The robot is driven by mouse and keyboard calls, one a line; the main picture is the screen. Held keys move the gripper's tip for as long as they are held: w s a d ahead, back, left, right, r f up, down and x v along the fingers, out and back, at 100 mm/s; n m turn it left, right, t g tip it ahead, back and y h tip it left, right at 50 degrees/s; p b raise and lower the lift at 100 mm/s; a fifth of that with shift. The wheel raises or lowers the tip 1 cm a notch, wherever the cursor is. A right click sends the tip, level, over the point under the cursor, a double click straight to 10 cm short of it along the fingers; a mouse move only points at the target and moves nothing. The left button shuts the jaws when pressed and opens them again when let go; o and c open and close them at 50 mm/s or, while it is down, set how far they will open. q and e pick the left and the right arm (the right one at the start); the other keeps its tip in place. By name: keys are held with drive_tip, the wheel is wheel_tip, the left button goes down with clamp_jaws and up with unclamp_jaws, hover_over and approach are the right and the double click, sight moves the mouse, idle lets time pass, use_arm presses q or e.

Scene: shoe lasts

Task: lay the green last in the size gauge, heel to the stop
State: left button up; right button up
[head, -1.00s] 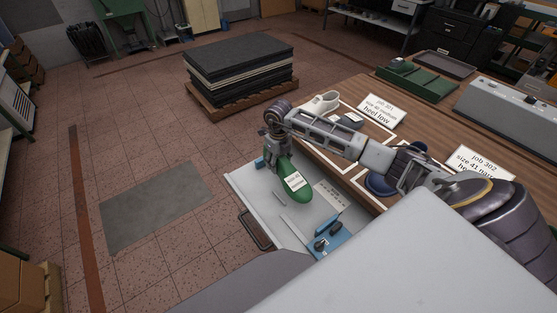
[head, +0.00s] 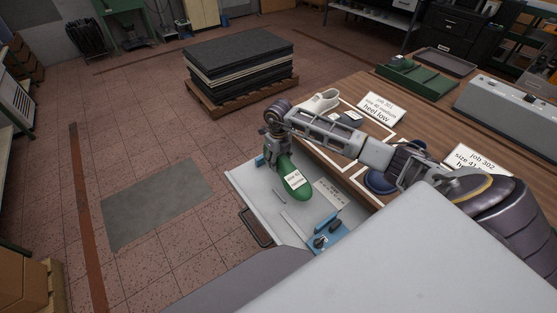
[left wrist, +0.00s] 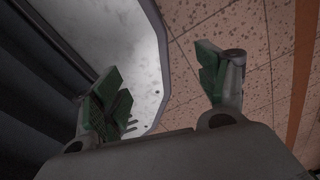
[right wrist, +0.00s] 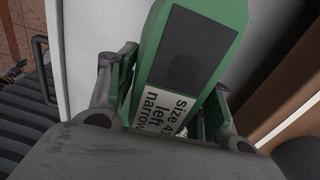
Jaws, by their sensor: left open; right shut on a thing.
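The green last (head: 290,187) hangs toe-down over the pulled-out pale drawer (head: 254,188), with a white label on it. My right gripper (head: 279,158) is shut on its upper part. In the right wrist view the last (right wrist: 200,32) lies between the fingers (right wrist: 172,85); its label reads "left narrow", the size partly hidden. Blue parts show in the drawer: a small block (head: 260,161) at the far left and a piece with dark knobs (head: 325,234) at the near end. I cannot tell whether the last touches the drawer. My left gripper (left wrist: 160,78) is open and empty, outside the head view.
The wooden bench (head: 350,94) beside the drawer holds a white last (head: 321,101), a dark blue last (head: 381,183), job cards (head: 381,107) and a green tray (head: 418,80). A stack of dark sheets (head: 238,65) stands on a pallet beyond. The floor at left is open.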

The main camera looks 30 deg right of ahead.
drive_tip(key=shift+f+b, duration=0.6)
drive_tip(key=shift+f, duration=0.4)
drive_tip(key=shift+f+b, duration=0.5)
drive_tip(key=shift+f, duration=0.3)
drive_tip(key=shift+f+b, duration=0.75)
drive_tip(key=shift+f, duration=0.55)
use_arm(q)
drive_tip(key=a+f, duration=0.1)
drive_tip(key=w+a+f, duration=0.2)
drive_tip(key=f, duration=0.1)
drive_tip(key=shift+a, duration=0.25)
drive_tip(key=shift+s+a+r, duration=0.1)
drive_tip(key=shift+a, duration=0.05)
drive_tip(key=shift+s, duration=0.1)
